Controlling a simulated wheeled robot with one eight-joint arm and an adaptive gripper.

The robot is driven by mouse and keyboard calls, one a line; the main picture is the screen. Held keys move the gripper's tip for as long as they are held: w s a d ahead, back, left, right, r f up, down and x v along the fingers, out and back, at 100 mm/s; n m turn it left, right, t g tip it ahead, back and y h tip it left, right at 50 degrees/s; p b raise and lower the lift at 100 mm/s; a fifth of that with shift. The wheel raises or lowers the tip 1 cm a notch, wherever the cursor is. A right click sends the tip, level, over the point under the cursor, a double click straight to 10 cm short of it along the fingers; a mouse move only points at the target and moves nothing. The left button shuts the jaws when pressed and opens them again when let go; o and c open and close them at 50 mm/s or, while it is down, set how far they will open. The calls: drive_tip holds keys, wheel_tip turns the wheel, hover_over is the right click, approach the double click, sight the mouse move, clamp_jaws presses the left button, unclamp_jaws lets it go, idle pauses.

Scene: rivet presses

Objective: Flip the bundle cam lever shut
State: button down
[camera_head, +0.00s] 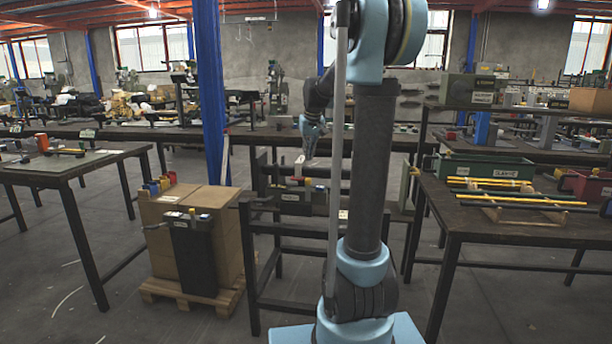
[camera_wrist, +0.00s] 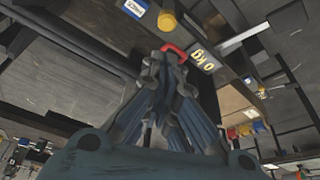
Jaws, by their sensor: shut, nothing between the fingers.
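My gripper (camera_head: 302,160) hangs from the arm in the middle of the head view, fingers pointing down over a low bench. In the wrist view my gripper (camera_wrist: 162,60) has its fingers together and empty. A red curved lever-like piece (camera_wrist: 174,47) shows right at the fingertips; I cannot tell whether they touch it. In the head view a dark box (camera_head: 296,201) with small red and yellow parts stands below the fingers. No part is clearly marked as the bundle cam lever.
A yellow knob (camera_wrist: 167,21) is near the fingertips. A blue post (camera_head: 209,90) and stacked cartons (camera_head: 187,228) stand left of the bench. A right-hand table (camera_head: 480,220) holds yellow rods (camera_head: 515,199) and a green bin (camera_head: 480,166). Floor shows between the tables.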

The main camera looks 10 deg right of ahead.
drive_tip(key=shift+f, duration=0.15)
hover_over(308, 190)
drive_tip(key=w, duration=0.4)
wheel_tip(308, 190, down, 9)
drive_tip(key=shift+a+f, duration=0.1)
drive_tip(key=shift+a, duration=0.05)
drive_tip(key=shift+s, duration=0.15)
